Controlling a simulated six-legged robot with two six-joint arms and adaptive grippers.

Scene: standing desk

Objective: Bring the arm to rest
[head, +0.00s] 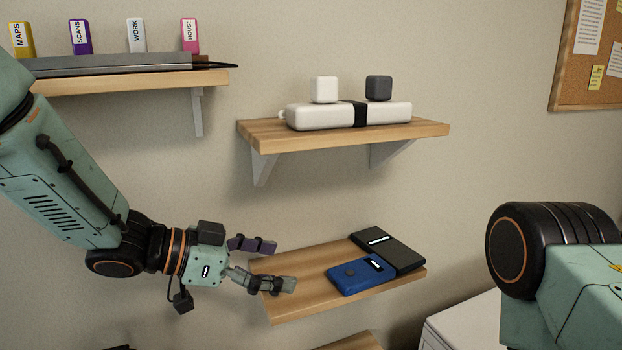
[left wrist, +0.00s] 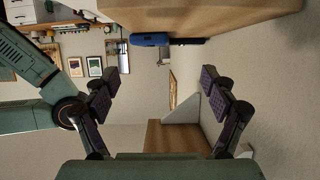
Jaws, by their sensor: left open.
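My left gripper (head: 268,264) is open and empty. In the head view it is at the left end of the lower wooden shelf (head: 305,303), with one finger overlapping the shelf's left edge in the picture. In the left wrist view both fingers (left wrist: 165,88) stand wide apart with nothing between them. My right arm shows at the right of the head view as a dark joint and green link. Its gripper is out of the picture.
A blue device (head: 361,274) and a black device (head: 388,250) lie on the lower shelf. The middle shelf (head: 262,133) holds a white power strip (head: 310,117) with white and grey cubes. The upper left shelf (head: 130,82) holds a grey flat thing and labelled tags. Bare wall lies between the shelves.

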